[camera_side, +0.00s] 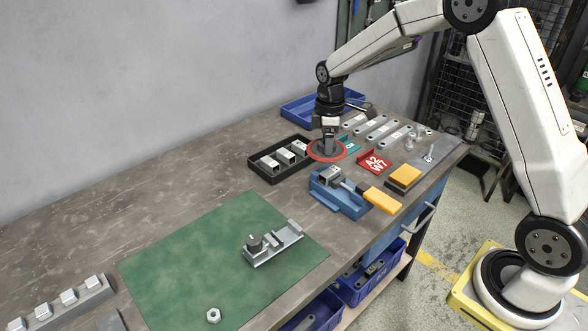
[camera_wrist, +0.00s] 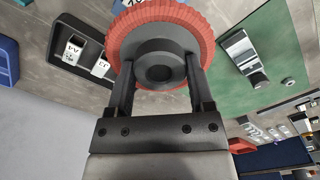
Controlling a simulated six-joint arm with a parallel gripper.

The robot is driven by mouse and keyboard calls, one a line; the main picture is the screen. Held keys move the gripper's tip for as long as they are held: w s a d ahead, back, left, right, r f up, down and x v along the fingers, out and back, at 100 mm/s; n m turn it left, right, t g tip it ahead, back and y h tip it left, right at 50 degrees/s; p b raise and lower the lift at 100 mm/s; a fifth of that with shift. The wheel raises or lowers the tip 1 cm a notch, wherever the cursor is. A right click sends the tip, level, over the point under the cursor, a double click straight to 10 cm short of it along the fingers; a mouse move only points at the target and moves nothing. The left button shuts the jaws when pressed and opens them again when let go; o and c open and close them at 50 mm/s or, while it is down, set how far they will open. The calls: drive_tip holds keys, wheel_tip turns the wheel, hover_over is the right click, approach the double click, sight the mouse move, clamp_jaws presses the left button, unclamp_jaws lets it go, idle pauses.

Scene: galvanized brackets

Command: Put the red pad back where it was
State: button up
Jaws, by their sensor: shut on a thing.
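The red pad (camera_side: 313,153) is a round disc with a ribbed red rim and a dark grey hub. My gripper (camera_side: 328,139) points down and is shut on the hub, at the right end of a black tray. In the wrist view the red pad (camera_wrist: 150,17) fills the top middle, with one finger of my gripper (camera_wrist: 161,68) on each side of the hub. The pad looks roughly level and hides part of the bench below it. I cannot tell whether it touches the bench or hangs just above it.
The black tray (camera_side: 262,173) holds several metal blocks. A teal plate (camera_side: 352,147) and a red tray (camera_side: 374,163) marked A2 W7 lie to the right. A blue vise (camera_side: 338,192) stands in front. The green mat (camera_side: 190,265) carries a metal fixture (camera_side: 272,244) and a nut.

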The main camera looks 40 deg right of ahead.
drive_tip(key=s+a, duration=0.2)
drive_tip(key=a, duration=0.7)
drive_tip(key=s+a+f, duration=0.1)
drive_tip(key=s+a, duration=0.1)
drive_tip(key=a, duration=0.7)
drive_tip(key=shift+s+a+f+m, duration=0.15)
drive_tip(key=shift+s+m, duration=0.15)
drive_tip(key=shift+s, duration=0.1)
drive_tip(key=w+f, duration=0.2)
drive_tip(key=w, duration=0.2)
drive_tip(key=w+a+f, duration=0.1)
drive_tip(key=w+f, duration=0.2)
drive_tip(key=w, duration=0.1)
drive_tip(key=w+a+f, duration=0.1)
drive_tip(key=w+f, duration=0.2)
drive_tip(key=w, duration=0.1)
drive_tip(key=shift+w+a+f, duration=0.15)
drive_tip(key=shift+w+f, duration=0.55)
drive_tip(key=shift+f, duration=0.05)
drive_tip(key=shift+a+f, duration=0.1)
